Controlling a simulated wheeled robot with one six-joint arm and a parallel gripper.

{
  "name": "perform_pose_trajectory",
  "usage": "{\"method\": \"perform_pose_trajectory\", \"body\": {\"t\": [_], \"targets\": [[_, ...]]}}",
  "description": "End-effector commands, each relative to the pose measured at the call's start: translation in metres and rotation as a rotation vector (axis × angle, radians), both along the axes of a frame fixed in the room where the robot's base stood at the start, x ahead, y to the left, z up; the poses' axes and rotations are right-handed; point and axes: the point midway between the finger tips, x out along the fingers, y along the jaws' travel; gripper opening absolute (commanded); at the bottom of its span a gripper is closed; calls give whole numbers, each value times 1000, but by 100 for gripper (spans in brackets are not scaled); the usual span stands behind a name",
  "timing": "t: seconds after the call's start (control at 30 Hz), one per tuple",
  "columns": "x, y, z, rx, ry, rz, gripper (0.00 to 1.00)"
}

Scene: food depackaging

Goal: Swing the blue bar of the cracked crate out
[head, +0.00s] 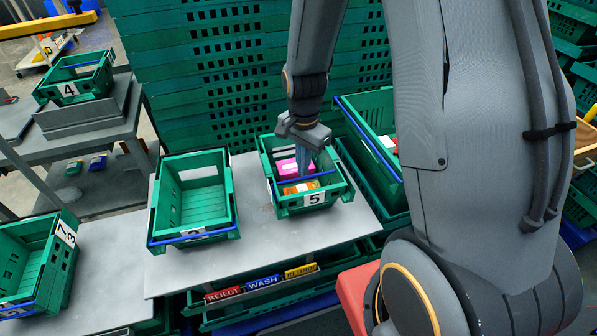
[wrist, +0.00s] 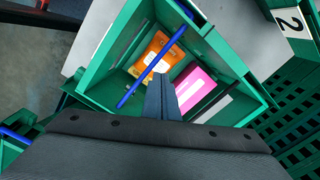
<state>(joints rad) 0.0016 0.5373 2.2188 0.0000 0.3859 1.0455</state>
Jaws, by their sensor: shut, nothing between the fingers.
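The green crate labelled 5 (head: 314,199) stands on the grey table. Its blue bar (head: 308,182) runs across the crate's opening, and the bar also shows in the wrist view (wrist: 137,88). An orange pack (head: 300,188) and a pink pack (head: 287,166) lie inside. My gripper (head: 308,168) points down into this crate. Its fingers are together and empty in the wrist view (wrist: 159,82), with the tips close beside the bar; I cannot tell whether they touch it. I cannot make out a crack on any crate.
An empty green crate (head: 235,205) with a blue bar along its front rim stands left of crate 5. Another crate (head: 352,118) stands close behind on the right. Crate 4 (head: 103,80) is on the far-left table. Tall green crate stacks (head: 150,60) rise behind.

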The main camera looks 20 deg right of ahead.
Motion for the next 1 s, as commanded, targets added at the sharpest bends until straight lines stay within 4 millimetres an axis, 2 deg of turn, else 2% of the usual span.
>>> {"method": "perform_pose_trajectory", "body": {"t": [0.7, 1.0], "targets": [[-7, 0, 0, 1, -1, 0, 0], [-11, 0, 7, -1, 1, 0, 0]]}}
